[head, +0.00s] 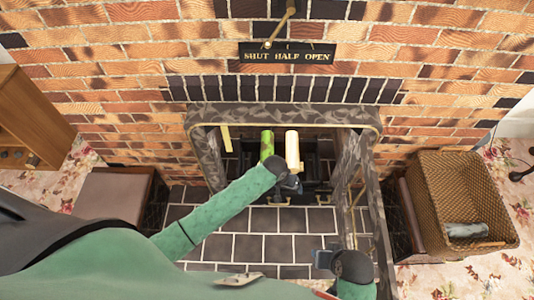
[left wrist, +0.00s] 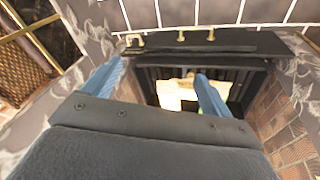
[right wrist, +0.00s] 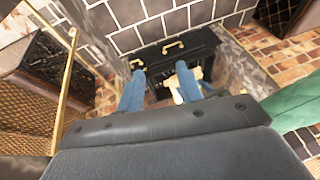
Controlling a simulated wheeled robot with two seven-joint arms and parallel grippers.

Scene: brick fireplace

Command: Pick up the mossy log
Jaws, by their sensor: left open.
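The mossy log (head: 267,144) is bright green and stands upright in the fireplace opening, left of a pale cream log (head: 292,150). My left gripper (head: 291,184) is in front of and below both logs, at the opening. In the left wrist view its blue fingers (left wrist: 160,80) are spread with nothing held; a pale log (left wrist: 172,94) shows between them, with a small green patch (left wrist: 190,106) beside it that may be the mossy log. My right gripper (head: 324,258) is lower right, apart from the logs. Its fingers (right wrist: 160,72) are parted and empty.
A dark patterned surround (head: 205,118) frames the opening, with a dark grate (head: 318,165) inside. A patterned panel (head: 372,190) stands at the right. A wicker basket (head: 455,195) is far right, a cushioned stool (head: 112,195) left. The tiled hearth (head: 240,245) is mostly clear.

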